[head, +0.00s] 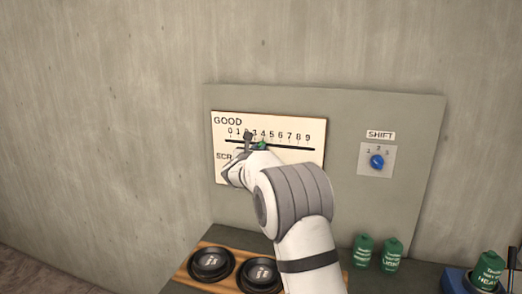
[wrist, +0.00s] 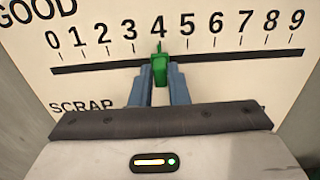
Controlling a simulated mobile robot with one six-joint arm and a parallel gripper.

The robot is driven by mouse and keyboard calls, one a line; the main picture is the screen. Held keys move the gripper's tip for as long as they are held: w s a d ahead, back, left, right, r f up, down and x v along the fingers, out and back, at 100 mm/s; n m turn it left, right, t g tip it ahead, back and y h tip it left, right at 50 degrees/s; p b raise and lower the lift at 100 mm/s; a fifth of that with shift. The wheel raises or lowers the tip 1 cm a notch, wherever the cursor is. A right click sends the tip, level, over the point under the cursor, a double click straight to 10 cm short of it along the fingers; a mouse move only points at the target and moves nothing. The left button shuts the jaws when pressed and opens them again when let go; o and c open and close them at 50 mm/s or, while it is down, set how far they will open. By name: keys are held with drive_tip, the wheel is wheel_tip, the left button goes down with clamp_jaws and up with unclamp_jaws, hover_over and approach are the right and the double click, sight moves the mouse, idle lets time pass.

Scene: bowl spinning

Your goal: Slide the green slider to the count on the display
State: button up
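The green slider (wrist: 160,68) sits on the upper black track at the 4 mark in the wrist view. In the head view a bit of the green slider (head: 262,146) shows just above my wrist. My gripper (wrist: 159,80) has its two blue-grey fingers on either side of the green slider, apparently closed against it. The cream panel (head: 300,157) carries a GOOD row numbered 0 to 9 and a SCRAP label below, mostly hidden by my arm. No count display can be made out.
A SHIFT dial with a blue knob (head: 377,162) is on the grey board to the right. Below are two black bowls (head: 211,264) on a wooden tray, several green canisters (head: 363,250) and a blue box (head: 456,281) at the right.

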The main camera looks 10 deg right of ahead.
drive_tip(key=o, duration=0.4)
drive_tip(key=b+v, duration=0.3)
drive_tip(key=v, duration=0.4)
drive_tip(key=shift+s+a, duration=0.1)
drive_tip(key=shift+s, duration=0.3)
drive_tip(key=s+d+f+m+g, duration=0.2)
drive_tip(key=s+d+m+g, duration=0.15)
drive_tip(key=s+m, duration=0.35)
drive_tip(key=s+d+f+m+g, duration=0.2)
drive_tip(key=s+d+m+g, duration=0.15)
drive_tip(key=s, duration=0.55)
drive_tip(key=s+d+f+m+g, duration=0.2)
drive_tip(key=s+d+m, duration=0.3)
drive_tip(key=s+m, duration=0.3)
drive_tip(key=s+a+f+m+g+y, duration=0.1)
drive_tip(key=s+a+f+m+y, duration=0.1)
drive_tip(key=s, duration=0.6)
drive_tip(key=s+a+f+m+g+y, duration=0.1)
drive_tip(key=s+a+f+m+y, duration=0.2)
drive_tip(key=s+m, duration=0.3)
drive_tip(key=s+a+f+m+g+y, duration=0.1)
drive_tip(key=s+a+f+m+y, duration=0.2)
drive_tip(key=s, duration=0.6)
drive_tip(key=shift+s+a+f+m+g, duration=0.2)
drive_tip(key=shift+f+m, duration=0.1)
drive_tip(key=shift+f, duration=0.1)
drive_tip(key=shift+s+a+f+m+g, duration=0.15)
drive_tip(key=shift+f+m+g, duration=0.1)
drive_tip(key=shift+f, duration=0.15)
